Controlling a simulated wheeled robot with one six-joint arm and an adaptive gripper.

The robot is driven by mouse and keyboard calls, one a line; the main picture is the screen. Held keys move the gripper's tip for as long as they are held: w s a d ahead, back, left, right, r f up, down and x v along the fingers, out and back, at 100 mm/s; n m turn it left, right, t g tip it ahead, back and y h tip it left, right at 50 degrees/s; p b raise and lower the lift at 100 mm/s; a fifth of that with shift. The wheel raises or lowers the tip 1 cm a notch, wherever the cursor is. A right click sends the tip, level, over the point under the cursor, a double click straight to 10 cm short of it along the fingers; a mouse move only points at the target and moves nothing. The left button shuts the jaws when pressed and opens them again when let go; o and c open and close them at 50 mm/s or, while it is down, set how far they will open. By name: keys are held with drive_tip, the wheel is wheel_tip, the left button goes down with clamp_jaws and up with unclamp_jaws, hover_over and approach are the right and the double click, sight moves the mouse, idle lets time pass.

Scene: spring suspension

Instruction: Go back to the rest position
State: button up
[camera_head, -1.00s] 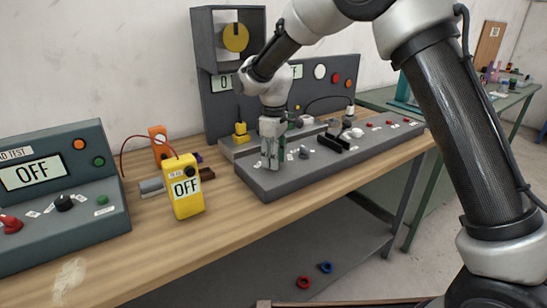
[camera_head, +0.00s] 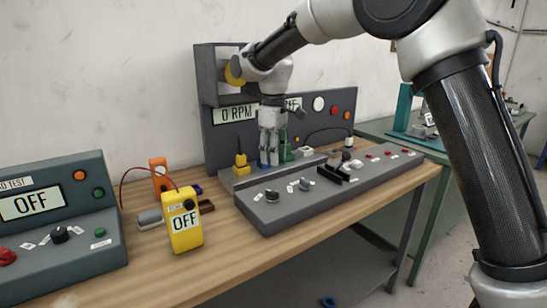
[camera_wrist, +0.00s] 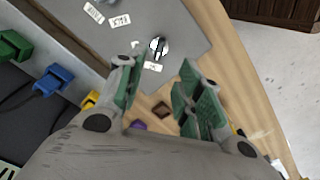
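My gripper (camera_head: 268,159) hangs fingers-down above the back left part of the grey spring suspension console (camera_head: 262,215). In the wrist view my gripper (camera_wrist: 160,100) shows its two green-padded fingers spread apart with nothing between them. Below the fingers in that view are the console's grey top and a round knob (camera_wrist: 158,46). In the head view, blue and green connectors (camera_head: 287,150) lie close behind or beside the fingertips; I cannot tell whether they touch.
A yellow meter reading OFF (camera_head: 184,222) stands on the wooden bench (camera_head: 225,240). A load test box (camera_head: 60,210) is at left. The upright panel (camera_head: 335,108) and its frame stand close behind my arm. A yellow connector (camera_head: 240,162) stands left of the gripper.

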drive_tip(key=s+d+r+m+t, duration=0.2)
drive_tip(key=s+d+m, duration=0.4)
drive_tip(key=s+d, duration=0.9)
drive_tip(key=s+d+r+m+t, duration=0.2)
drive_tip(key=s+d+m, duration=0.5)
drive_tip(key=s+d, duration=0.9)
drive_tip(key=shift+d+r, duration=0.35)
drive_tip(key=shift+d, duration=2.5)
